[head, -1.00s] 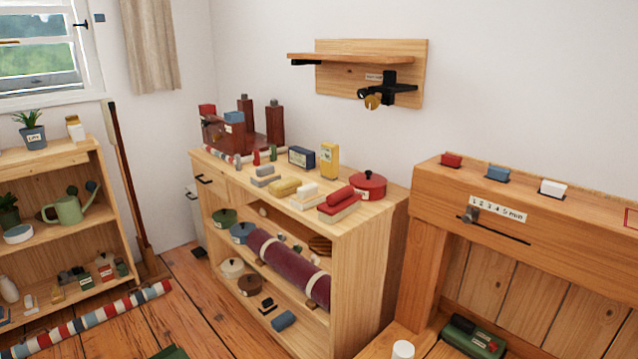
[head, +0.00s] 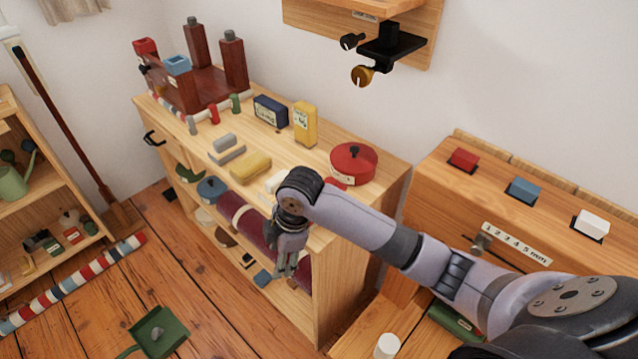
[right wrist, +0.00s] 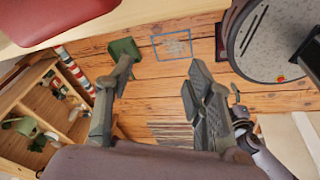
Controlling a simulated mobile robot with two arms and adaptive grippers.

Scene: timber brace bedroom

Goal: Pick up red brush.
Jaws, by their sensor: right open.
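The red brush (head: 337,182) lies on top of the wooden shelf unit, at its front right, beside the red pot. My right arm covers most of it in the head view; only a small red part shows. My right gripper (head: 287,268) hangs in front of the unit, fingers pointing down, below the top edge. In the right wrist view the gripper (right wrist: 160,78) is open, with only floor visible between the fingers. A red object shows close up at the top left there; I cannot tell whether it is the brush. My left gripper is out of view.
The shelf unit's top also holds a red pot (head: 352,162), a yellow brush (head: 250,167), a partly covered white brush (head: 275,182), grey blocks and a yellow box (head: 304,123). A wall shelf with a black clamp (head: 390,47) is above. A green dustpan (head: 158,332) lies on the floor.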

